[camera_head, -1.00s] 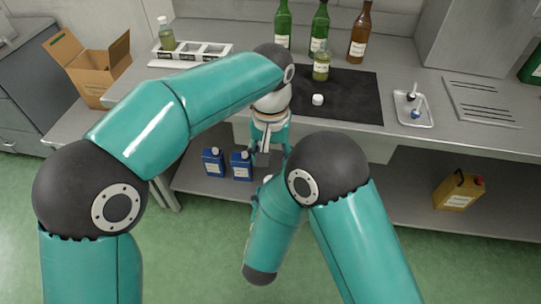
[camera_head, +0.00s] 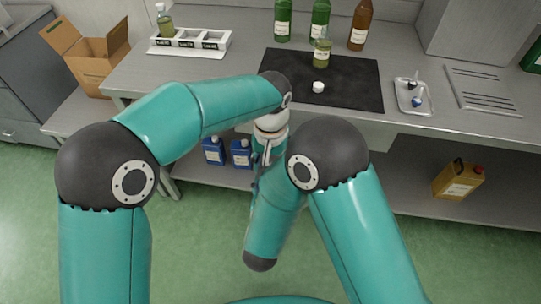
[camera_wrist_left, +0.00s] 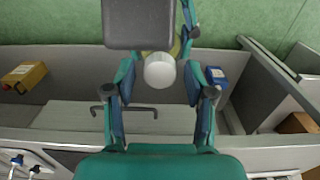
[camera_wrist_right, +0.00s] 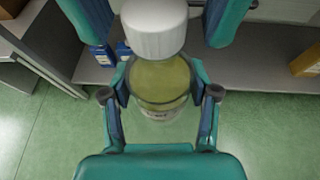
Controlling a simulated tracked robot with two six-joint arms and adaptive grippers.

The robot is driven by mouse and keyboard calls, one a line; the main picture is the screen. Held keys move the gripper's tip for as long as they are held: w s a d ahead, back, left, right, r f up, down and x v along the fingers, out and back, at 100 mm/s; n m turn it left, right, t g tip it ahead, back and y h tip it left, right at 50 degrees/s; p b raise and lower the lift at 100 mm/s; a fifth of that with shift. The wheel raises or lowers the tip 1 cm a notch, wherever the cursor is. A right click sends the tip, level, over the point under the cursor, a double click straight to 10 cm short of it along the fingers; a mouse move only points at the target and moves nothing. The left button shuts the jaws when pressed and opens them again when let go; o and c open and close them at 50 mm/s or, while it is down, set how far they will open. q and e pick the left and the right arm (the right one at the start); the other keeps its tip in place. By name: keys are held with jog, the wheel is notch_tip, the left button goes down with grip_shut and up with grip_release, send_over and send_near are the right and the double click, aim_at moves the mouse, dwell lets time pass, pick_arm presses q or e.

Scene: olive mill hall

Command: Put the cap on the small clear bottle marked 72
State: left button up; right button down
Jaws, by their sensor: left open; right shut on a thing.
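My right gripper (camera_wrist_right: 160,92) is shut on a small clear bottle (camera_wrist_right: 160,82) of yellow-green liquid. A white cap (camera_wrist_right: 155,28) shows at the bottle's top; I cannot tell how firmly it sits. My left gripper (camera_wrist_left: 159,76) is open, its fingers on either side of this white cap (camera_wrist_left: 159,70) in the left wrist view. In the head view my arms hide the held bottle. Another small bottle of yellow-green liquid (camera_head: 321,54) stands on the dark mat (camera_head: 355,85), with a loose white cap (camera_head: 318,87) in front of it. I cannot read any number.
A white rack (camera_head: 190,42) with a small capped bottle (camera_head: 165,22) stands at the bench's left. Tall bottles (camera_head: 320,18) stand behind the mat; a small tray (camera_head: 413,96) lies right. Blue containers (camera_head: 240,153) and a yellow canister (camera_head: 458,180) stand on the lower shelf.

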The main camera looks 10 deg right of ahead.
pick_arm(q)
jog(key=shift+f, duration=0.15)
grip_shut()
jog(key=m, duration=0.2)
jog(key=shift+m, duration=0.3)
jog(key=shift+o, duration=0.7)
grip_release()
notch_tip(320, 180, up, 12)
dwell(0.3)
